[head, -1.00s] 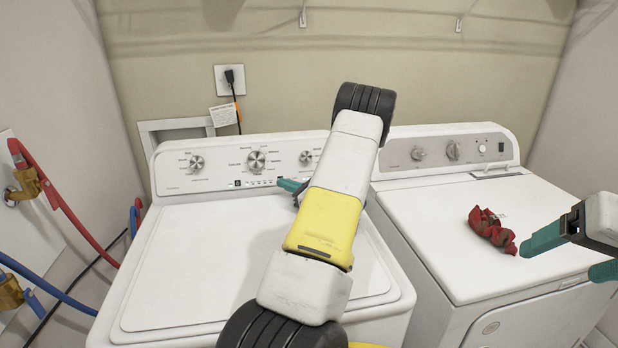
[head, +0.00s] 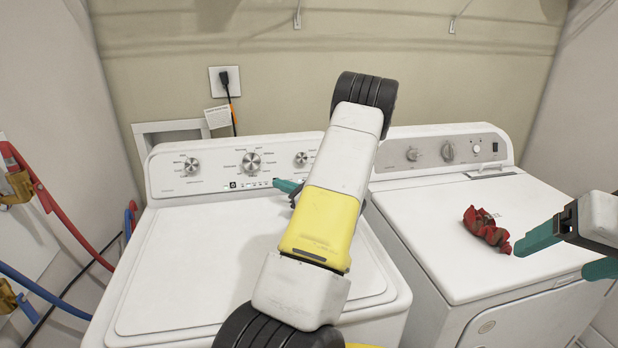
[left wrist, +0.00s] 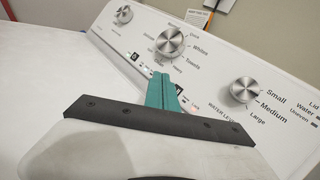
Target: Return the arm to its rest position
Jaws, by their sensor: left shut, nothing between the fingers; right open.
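My left arm crosses the middle of the head view. Its gripper (head: 287,186) shows as a teal fingertip in front of the left washer's control panel, partly hidden behind the arm. In the left wrist view the teal fingers (left wrist: 161,92) are shut together with nothing between them, close to the panel (left wrist: 190,60) with its knobs. My right gripper (head: 562,250) is at the right edge of the head view, its teal fingers apart, over the right machine. A crumpled red towel (head: 486,229) lies on that machine's top, just left of the right gripper's fingertip and not held.
The washer (head: 160,270) has a closed lid. The right machine (head: 420,225) stands beside it, its top clear but for the towel. A wall outlet (head: 224,80) with a plugged cord is behind. Red and blue hoses (head: 50,200) run along the left wall.

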